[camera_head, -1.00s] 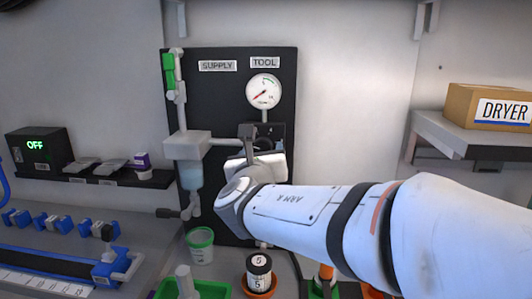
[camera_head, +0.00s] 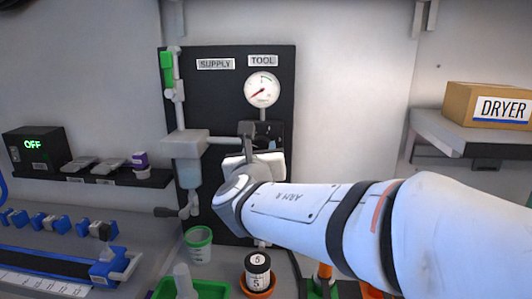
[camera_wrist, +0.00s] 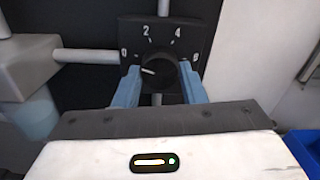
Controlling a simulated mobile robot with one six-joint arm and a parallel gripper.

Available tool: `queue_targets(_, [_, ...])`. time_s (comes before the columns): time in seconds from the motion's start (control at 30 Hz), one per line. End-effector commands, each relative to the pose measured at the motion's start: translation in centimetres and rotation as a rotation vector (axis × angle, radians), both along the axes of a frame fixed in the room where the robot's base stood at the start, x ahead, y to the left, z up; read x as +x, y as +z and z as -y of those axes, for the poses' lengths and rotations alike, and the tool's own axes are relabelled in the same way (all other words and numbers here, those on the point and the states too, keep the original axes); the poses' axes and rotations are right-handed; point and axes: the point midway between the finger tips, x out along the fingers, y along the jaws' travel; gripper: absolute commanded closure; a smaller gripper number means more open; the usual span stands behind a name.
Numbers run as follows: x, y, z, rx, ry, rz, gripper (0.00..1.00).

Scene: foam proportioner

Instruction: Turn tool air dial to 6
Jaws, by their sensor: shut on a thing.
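The tool air dial (camera_wrist: 158,75) is a black round knob on a black plate with marks 0, 2, 4 and a last mark at the right that is partly unclear. My gripper (camera_wrist: 157,90) is shut on the knob, with one blue finger on each side. In the head view my gripper (camera_head: 258,140) is at the panel, and my wrist hides most of the knob. The round gauge (camera_head: 262,89) under the TOOL label (camera_head: 263,60) has a red needle pointing to the lower left.
The black panel (camera_head: 225,100) also carries a SUPPLY label, a green-handled valve (camera_head: 167,68) and a grey filter body (camera_head: 186,145). A shelf with a DRYER box (camera_head: 490,105) is at the right.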

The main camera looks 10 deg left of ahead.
Motion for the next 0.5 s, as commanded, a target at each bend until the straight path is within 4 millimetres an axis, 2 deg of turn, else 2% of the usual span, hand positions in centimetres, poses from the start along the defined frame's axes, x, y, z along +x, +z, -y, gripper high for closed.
queue_targets(0.27, [-0.04, -0.63, -0.09, 0.156, 0.002, -0.007, 0.86])
queue_targets(0.5, [-0.04, -0.71, -0.14, 0.376, 0.002, -0.019, 0.86])
